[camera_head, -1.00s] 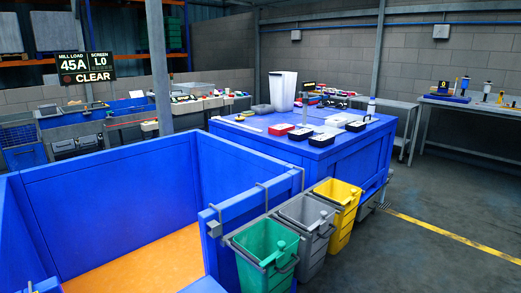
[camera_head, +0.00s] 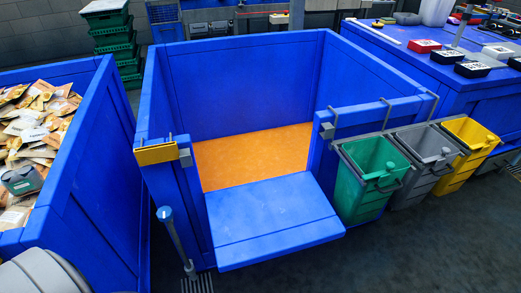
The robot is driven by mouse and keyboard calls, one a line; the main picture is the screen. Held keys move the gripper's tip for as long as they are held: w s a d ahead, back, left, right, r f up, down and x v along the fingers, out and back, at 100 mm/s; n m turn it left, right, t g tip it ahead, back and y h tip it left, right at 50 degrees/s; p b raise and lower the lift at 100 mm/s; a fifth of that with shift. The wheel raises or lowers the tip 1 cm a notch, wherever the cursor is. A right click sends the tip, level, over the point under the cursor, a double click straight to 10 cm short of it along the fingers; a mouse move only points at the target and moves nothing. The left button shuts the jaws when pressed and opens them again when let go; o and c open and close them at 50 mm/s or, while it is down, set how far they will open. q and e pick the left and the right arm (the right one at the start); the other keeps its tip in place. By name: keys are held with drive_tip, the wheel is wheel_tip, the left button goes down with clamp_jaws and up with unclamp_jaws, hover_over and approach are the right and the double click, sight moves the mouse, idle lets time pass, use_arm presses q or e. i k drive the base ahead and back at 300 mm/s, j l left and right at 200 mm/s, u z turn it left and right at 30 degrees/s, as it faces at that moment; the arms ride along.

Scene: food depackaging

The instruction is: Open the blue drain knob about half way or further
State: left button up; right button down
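A slim grey post with a round blue knob (camera_head: 165,214) on top stands on the floor in front of the blue open-fronted bin. The post leans slightly in the picture, and its foot is beside a small floor grate (camera_head: 197,284). I take this to be the drain knob; how far it is turned cannot be told.
The blue bin (camera_head: 240,80) has an orange floor and a lowered front flap (camera_head: 275,220). A blue crate (camera_head: 82,215) of packets stands left. Green (camera_head: 358,190), grey (camera_head: 424,145) and yellow (camera_head: 470,130) bins stand right. Dark floor at lower right is clear.

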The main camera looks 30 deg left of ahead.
sight(164, 213)
drive_tip(key=u, duration=1.7)
drive_tip(key=i+l+u, duration=0.1)
drive_tip(key=l, duration=0.25)
drive_tip(key=i+l+u, duration=0.1)
drive_tip(key=l, duration=0.25)
drive_tip(key=i+l+u, duration=0.1)
drive_tip(key=l, duration=0.25)
drive_tip(key=i+l+u, duration=0.1)
drive_tip(key=l, duration=0.25)
